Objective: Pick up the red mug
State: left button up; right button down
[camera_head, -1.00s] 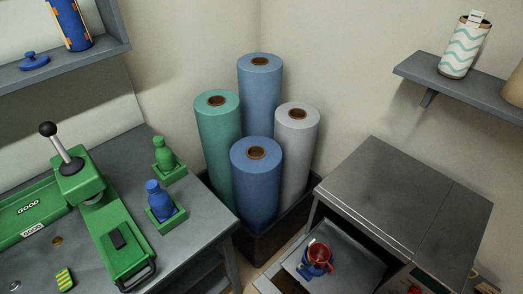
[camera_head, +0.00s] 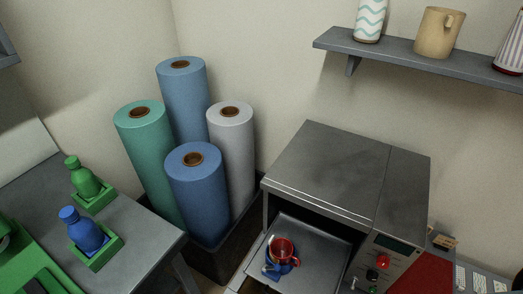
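The red mug (camera_head: 283,250) stands upright on a blue piece (camera_head: 271,271) on the pulled-out tray (camera_head: 319,244) of a grey oven-like machine. Its handle points to the right. Neither of my grippers shows in the head view, so nothing is seen touching the mug.
The grey machine (camera_head: 335,165) has a control panel with a red button (camera_head: 383,263) right of the tray. A bin with several fabric rolls (camera_head: 197,195) stands left of it. A bench (camera_head: 140,232) with green and blue bottles is at left. A wall shelf (camera_head: 400,48) holds cups.

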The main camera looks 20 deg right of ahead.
aim_at(282, 250)
jog(key=z, duration=1)
jog(key=k, duration=0.2)
